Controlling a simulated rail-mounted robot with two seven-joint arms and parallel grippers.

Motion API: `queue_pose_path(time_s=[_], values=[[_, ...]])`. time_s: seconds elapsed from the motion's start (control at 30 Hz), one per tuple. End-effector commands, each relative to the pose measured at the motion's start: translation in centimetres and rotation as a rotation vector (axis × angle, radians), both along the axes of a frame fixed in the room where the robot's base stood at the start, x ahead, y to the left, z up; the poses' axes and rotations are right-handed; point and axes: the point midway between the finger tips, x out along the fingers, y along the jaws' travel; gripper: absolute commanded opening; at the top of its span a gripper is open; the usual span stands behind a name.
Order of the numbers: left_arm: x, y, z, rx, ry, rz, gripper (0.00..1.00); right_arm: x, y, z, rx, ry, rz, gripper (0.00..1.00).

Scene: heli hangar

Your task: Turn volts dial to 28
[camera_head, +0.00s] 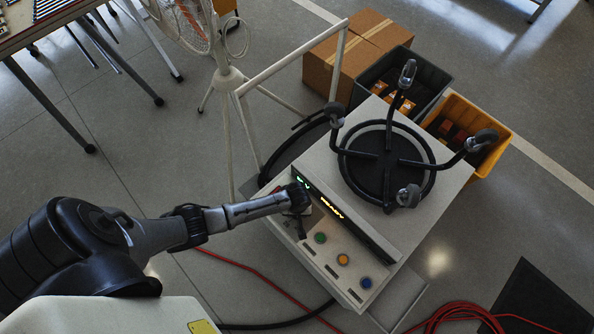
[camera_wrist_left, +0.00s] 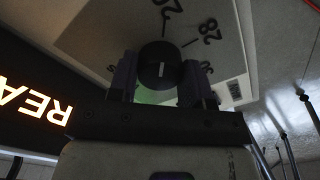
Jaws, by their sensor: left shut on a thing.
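The volts dial (camera_wrist_left: 158,60) is a round black knob with a short white mark on its face, on a pale panel of the cart. My left gripper (camera_head: 299,198) is at the panel's upper left corner in the head view. In the left wrist view my left gripper (camera_wrist_left: 160,80) has one finger on each side of the dial and is shut on it. The white mark runs nearly straight up and down in that view. The printed 28 (camera_wrist_left: 210,30) is up and right of the dial; another number above is cut off. My right gripper is not in view.
The cart (camera_head: 340,195) carries a lit READY display (camera_head: 332,207), green (camera_head: 320,238), yellow (camera_head: 343,260) and blue (camera_head: 366,282) buttons, and a black ring stand (camera_head: 386,165). Bins and boxes stand behind. Red hose (camera_head: 465,315) lies on the floor.

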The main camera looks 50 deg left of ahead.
Motion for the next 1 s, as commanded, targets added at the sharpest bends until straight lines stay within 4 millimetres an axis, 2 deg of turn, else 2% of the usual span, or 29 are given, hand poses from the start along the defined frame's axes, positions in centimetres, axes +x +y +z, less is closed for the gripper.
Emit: queue_pose_path(time_s=[0.03,0.17,0.47,1.0], values=[[0.0,0.0,0.0,0.0,0.0,0.0,0.33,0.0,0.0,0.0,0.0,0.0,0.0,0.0],[0.0,0.0,0.0,0.0,0.0,0.0,0.21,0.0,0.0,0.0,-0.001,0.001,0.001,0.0],[0.0,0.0,0.3,0.001,0.002,-0.052,0.21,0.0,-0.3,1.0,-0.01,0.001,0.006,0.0],[0.0,0.0,0.3,0.0,0.003,-0.491,0.21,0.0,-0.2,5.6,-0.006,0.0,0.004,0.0]])
